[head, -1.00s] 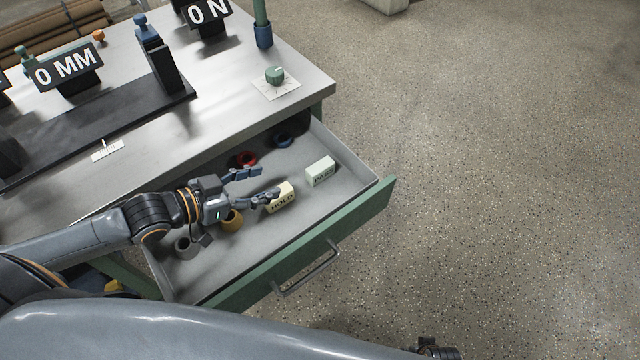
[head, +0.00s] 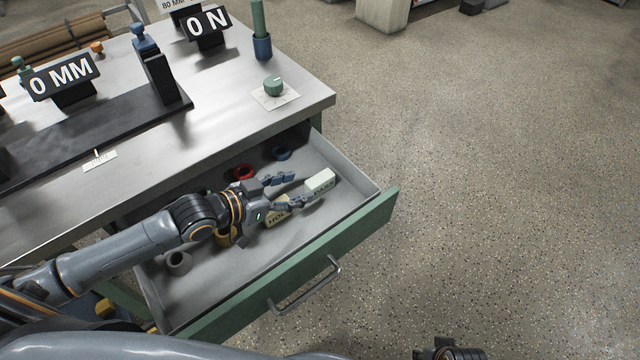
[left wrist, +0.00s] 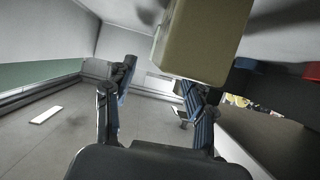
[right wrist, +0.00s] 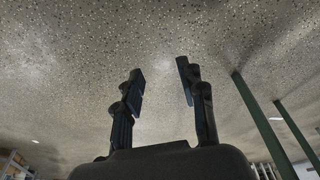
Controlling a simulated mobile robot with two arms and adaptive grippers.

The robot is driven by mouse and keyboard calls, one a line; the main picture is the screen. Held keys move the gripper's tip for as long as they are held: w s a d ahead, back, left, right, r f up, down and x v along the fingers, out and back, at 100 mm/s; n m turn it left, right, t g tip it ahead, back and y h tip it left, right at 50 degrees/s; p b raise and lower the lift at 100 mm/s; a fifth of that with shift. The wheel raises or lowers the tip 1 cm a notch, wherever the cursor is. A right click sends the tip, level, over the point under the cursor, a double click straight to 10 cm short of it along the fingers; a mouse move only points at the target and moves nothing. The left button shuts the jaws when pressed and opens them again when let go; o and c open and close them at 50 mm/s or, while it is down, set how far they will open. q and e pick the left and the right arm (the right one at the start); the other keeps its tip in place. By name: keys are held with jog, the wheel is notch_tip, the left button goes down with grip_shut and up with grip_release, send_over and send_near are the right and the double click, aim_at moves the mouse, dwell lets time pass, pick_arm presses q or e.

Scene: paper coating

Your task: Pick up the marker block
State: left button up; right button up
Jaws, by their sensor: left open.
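A pale green block marked PASS (head: 320,181) lies at the right of the open drawer. A cream block marked HOLD (head: 277,211) lies left of it, partly hidden by my left gripper (head: 299,188). My left gripper is open, its fingertips apart just left of the PASS block; I cannot tell whether they touch it. In the left wrist view a large cream block (left wrist: 203,40) fills the top, and the open fingers (left wrist: 157,84) have nothing clearly between them. My right gripper (right wrist: 161,82) is open and empty, facing the speckled floor.
The drawer (head: 215,295) also holds a red ring (head: 243,172), a blue ring (head: 281,154) and a grey ring (head: 178,261). A green knob (head: 273,87) and display signs (head: 64,77) stand on the tabletop above. Clear floor lies to the right.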

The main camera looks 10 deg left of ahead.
aim_at(313, 182)
pick_arm(q)
jog(key=b+x, duration=0.1)
jog(key=x, duration=0.4)
jog(key=shift+r, duration=0.15)
jog(key=c, duration=1.1)
pick_arm(e)
jog(key=r, duration=0.4)
jog(key=shift+w, duration=0.25)
